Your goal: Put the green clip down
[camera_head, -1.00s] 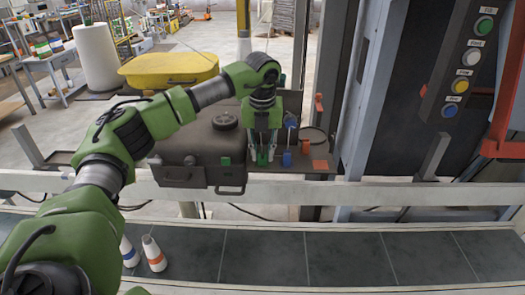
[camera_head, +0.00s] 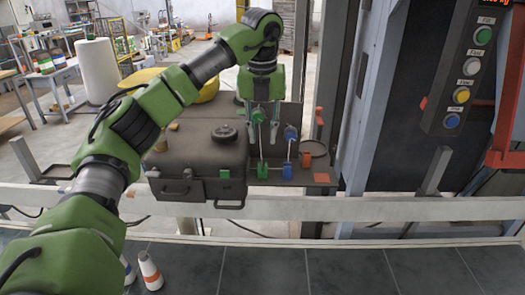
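A small green clip (camera_head: 262,171) rests on the dark work surface (camera_head: 318,179), to the right of the dark case. A thin upright rod rises above it, with a green part (camera_head: 260,116) near its top. My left gripper (camera_head: 263,146) points down above the clip, its fingers apart on either side of the rod, and the clip is clear of the fingertips. A blue clip (camera_head: 285,172) sits just to the right, by another thin rod with a blue top (camera_head: 291,132). My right gripper is out of view.
The dark case (camera_head: 196,158) stands left of the gripper. A small orange block (camera_head: 307,159) and a round dish (camera_head: 314,148) lie to the right. A button panel (camera_head: 466,75) is at the right.

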